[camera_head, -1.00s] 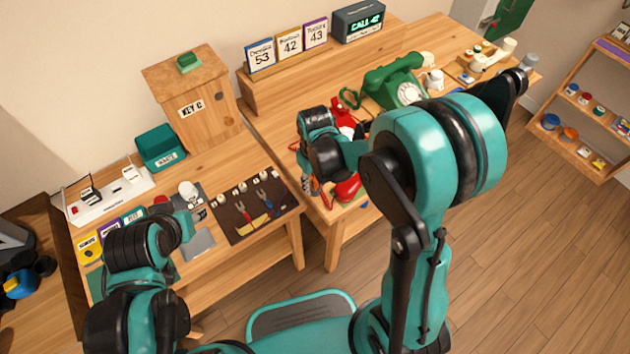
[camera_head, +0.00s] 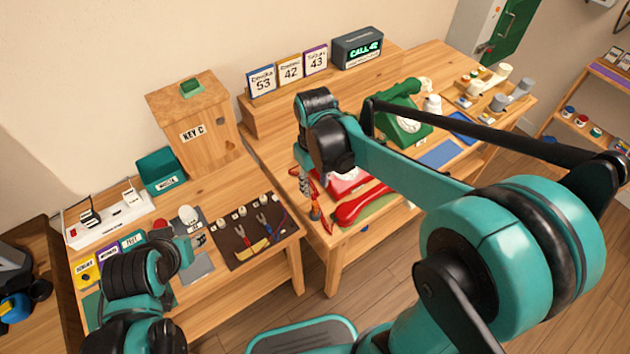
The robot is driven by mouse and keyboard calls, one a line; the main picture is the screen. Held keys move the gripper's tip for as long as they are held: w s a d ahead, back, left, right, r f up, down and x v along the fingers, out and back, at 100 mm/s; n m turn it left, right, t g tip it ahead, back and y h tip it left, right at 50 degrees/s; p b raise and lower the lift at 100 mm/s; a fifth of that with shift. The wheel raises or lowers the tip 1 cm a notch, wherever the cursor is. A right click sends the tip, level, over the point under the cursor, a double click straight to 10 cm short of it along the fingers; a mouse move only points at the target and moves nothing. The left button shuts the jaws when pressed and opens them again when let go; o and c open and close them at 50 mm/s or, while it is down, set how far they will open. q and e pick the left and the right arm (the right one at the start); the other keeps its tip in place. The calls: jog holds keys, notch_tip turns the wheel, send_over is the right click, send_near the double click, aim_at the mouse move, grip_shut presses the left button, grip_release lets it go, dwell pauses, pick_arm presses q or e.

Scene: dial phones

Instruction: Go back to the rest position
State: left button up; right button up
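My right gripper (camera_head: 305,182) points down from its wrist above the near-left corner of the right-hand table. Its fingers are small here and blend with the tools behind them, so I cannot tell if they are open or shut. My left gripper (camera_head: 197,240) is low over the left-hand table near a grey pad, and its fingers are too small to read. A red phone (camera_head: 345,181) and a red handset (camera_head: 362,204) are just right of my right gripper. A green dial phone (camera_head: 403,116) stands farther back, partly behind my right arm.
A wooden KEY C box (camera_head: 195,128) and a teal tray (camera_head: 160,168) stand at the back left. A dark tool mat (camera_head: 240,247) lies at the left table's front. Number cards (camera_head: 290,70) and a CALL 42 display (camera_head: 357,47) stand behind. A shelf (camera_head: 600,95) is at right.

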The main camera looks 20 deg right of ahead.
jog(key=shift+r, duration=0.3)
dwell(0.4)
jog(key=s+d+r+m+t, duration=0.1)
jog(key=s+d+m+t, duration=0.1)
jog(key=s, duration=0.3)
jog(key=s+d+r+m+t, duration=0.2)
jog(key=s+t, duration=0.3)
jog(key=shift+s+d+r, duration=0.15)
jog(key=shift+d+r, duration=0.15)
jog(key=shift+d, duration=0.05)
dwell(0.6)
